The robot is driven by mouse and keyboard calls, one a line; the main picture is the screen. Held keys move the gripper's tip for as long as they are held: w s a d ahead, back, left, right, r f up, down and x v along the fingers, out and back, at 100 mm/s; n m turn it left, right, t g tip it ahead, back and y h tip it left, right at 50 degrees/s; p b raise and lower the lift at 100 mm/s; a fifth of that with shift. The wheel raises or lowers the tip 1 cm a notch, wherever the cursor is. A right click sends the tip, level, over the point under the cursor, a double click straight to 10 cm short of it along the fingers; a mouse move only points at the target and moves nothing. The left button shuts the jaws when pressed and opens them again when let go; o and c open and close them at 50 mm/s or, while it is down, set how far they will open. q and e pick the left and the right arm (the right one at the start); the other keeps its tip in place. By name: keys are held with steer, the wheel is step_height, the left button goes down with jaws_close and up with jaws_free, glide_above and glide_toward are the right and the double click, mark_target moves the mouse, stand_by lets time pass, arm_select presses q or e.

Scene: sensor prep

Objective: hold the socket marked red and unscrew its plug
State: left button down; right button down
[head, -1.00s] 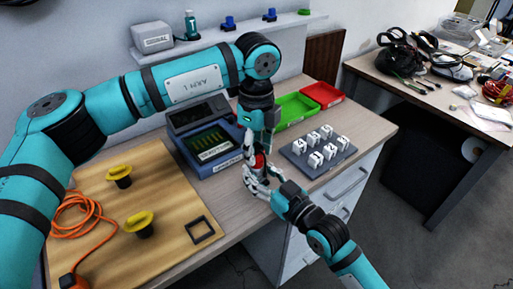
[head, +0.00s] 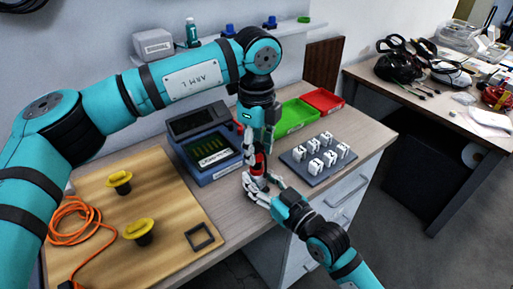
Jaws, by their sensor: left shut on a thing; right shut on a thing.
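A red-marked piece (head: 259,164) shows between my two grippers, above the bench top. I take it to be the socket with its plug, but the fingers hide most of both, and I cannot tell whether the two parts still touch. My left gripper (head: 262,146) points down from above, shut on the upper part, which I take to be the plug. My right gripper (head: 256,184) reaches in from the lower right and is shut around the lower part, just below the red.
A grey block with white numbered pieces (head: 296,155) is close on the right. Behind are a green tray (head: 293,118) and a red tray (head: 325,101). A blue-grey device (head: 225,174) stands left. A wooden board (head: 180,200) carries yellow-topped parts (head: 118,178) and an orange cable (head: 63,236).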

mark_target(256, 145)
arm_select(q)
steer(key=shift+r, duration=1.95)
arm_select(e)
steer(key=c, duration=0.8)
jaws_free()
